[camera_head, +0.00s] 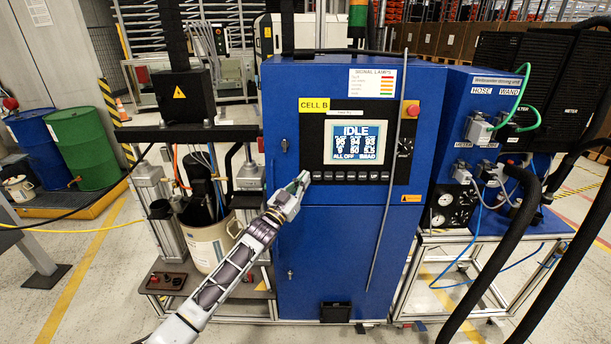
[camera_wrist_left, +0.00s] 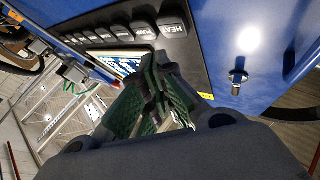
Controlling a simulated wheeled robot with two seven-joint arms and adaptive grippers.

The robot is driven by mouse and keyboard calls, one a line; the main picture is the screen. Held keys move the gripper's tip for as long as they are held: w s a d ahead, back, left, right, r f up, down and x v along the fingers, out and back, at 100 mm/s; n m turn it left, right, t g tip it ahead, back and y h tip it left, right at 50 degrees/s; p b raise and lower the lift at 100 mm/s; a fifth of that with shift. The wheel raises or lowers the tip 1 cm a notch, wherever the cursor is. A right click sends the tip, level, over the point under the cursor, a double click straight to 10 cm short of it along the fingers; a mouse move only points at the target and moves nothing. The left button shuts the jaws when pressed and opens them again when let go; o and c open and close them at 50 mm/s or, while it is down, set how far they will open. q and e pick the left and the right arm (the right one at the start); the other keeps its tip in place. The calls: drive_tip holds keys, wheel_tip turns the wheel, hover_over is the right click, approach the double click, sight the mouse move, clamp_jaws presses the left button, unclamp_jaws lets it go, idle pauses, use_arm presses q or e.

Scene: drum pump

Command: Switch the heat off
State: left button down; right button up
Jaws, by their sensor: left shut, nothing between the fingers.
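The button marked HEAT (camera_wrist_left: 172,27) is a dark key at the end of a row of several keys in the wrist view. In the head view the row runs under the screen, with its leftmost key (camera_head: 316,176) just right of my left gripper (camera_head: 303,179). My left gripper, also in the wrist view (camera_wrist_left: 156,75), is shut and empty, its green-padded fingertips close to the panel near the HEAT key. I cannot tell whether they touch it. My right gripper is not in view.
The keys stand on a blue cabinet (camera_head: 330,240) labelled CELL B. A red button (camera_head: 412,110) and a black dial (camera_head: 405,147) lie right of the screen. A grey rod or cable (camera_head: 385,215) hangs down the front. A white bucket (camera_head: 210,245) stands left.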

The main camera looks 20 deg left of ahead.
use_arm(q)
drive_tip(key=s, duration=0.1)
drive_tip(key=s+p, duration=0.1)
drive_tip(key=s+d+p, duration=0.1)
drive_tip(key=shift+s+r, duration=0.15)
drive_tip(key=shift+r, duration=0.2)
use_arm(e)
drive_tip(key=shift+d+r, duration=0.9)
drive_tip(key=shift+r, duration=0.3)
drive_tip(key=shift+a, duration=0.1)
